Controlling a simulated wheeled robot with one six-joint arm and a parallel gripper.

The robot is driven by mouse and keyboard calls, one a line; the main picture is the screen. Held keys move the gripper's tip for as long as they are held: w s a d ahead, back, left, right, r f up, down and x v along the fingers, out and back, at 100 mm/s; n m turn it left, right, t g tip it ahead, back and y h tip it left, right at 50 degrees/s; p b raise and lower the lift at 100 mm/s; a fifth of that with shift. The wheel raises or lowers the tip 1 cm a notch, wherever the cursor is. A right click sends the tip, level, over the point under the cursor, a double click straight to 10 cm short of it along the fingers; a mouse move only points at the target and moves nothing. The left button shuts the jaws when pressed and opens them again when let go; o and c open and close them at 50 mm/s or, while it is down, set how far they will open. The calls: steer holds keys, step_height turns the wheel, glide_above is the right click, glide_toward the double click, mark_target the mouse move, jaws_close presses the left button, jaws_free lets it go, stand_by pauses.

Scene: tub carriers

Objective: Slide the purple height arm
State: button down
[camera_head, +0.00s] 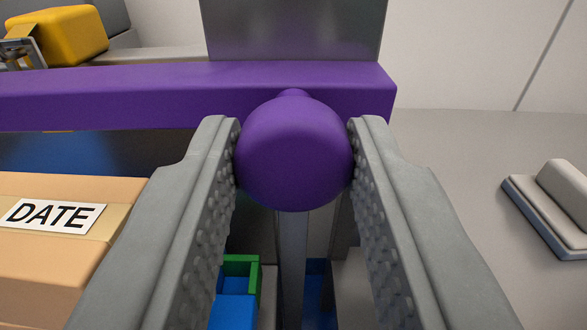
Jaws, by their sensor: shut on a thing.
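The purple height arm (150,90) is a long horizontal bar that runs from the left edge to right of centre. A round purple knob (294,155) sticks out from it near its right end. My gripper (294,150) is shut on the knob, with one grey finger pressed on each side. The fingers and the knob hide part of what lies below and behind them.
A cardboard box (60,245) labelled DATE stands at lower left, below the bar. A grey upright plate (293,30) rises behind the bar. Blue and green parts (238,290) show between my fingers. A yellow object (65,35) is at upper left. A grey block (560,200) lies at right.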

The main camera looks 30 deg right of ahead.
steer(key=shift+r, duration=0.35)
steer(key=c, duration=1.1)
jaws_free()
steer(key=shift+o, duration=0.2)
steer(key=shift+f, duration=0.1)
steer(key=shift+s+a, duration=0.1)
steer(key=shift+s, duration=0.05)
steer(key=v, duration=1.7)
steer(key=shift+a, duration=0.1)
